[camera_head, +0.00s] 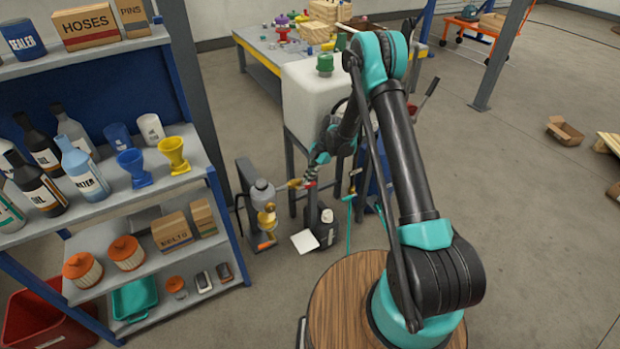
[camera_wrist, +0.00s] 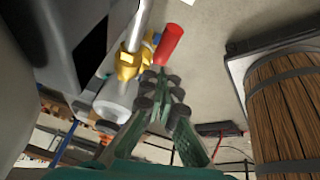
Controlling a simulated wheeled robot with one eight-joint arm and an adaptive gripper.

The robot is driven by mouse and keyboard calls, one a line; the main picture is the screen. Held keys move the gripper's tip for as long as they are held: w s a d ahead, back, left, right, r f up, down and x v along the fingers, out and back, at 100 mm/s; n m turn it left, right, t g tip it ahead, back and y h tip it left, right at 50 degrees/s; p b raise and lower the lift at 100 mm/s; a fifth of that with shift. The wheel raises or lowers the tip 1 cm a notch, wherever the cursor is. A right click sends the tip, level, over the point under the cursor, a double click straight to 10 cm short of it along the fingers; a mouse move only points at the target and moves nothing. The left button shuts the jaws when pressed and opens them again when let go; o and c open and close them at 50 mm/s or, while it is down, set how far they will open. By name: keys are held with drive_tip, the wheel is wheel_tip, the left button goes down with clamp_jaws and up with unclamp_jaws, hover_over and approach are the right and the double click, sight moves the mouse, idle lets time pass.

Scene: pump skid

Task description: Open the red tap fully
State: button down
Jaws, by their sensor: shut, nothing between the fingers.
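The red tap has a red lever handle (camera_head: 309,184) on a brass body at the end of a pipe, below the white tank. In the wrist view the red handle (camera_wrist: 170,43) points up and right from the brass body (camera_wrist: 128,65). My gripper (camera_head: 312,173) is just above the tap in the head view. In the wrist view the gripper's fingertips (camera_wrist: 163,79) are together and empty, close to the lower end of the handle. I cannot tell whether they touch it. The head view shows the tap small and partly covered by my gripper.
The white tank (camera_head: 305,100) stands on a dark frame behind the tap. Another tap with a teal handle (camera_head: 349,197) is to the right. A loaded shelf (camera_head: 200,165) is at left.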

sight(312, 185)
drive_tip(key=shift+r, duration=0.1)
drive_tip(key=v, duration=0.3)
drive_tip(key=shift+d, duration=0.1)
drive_tip(key=w+d, duration=0.5)
drive_tip(key=d, duration=0.5)
drive_tip(key=shift+w+d, duration=0.2)
drive_tip(key=shift+w, duration=0.1)
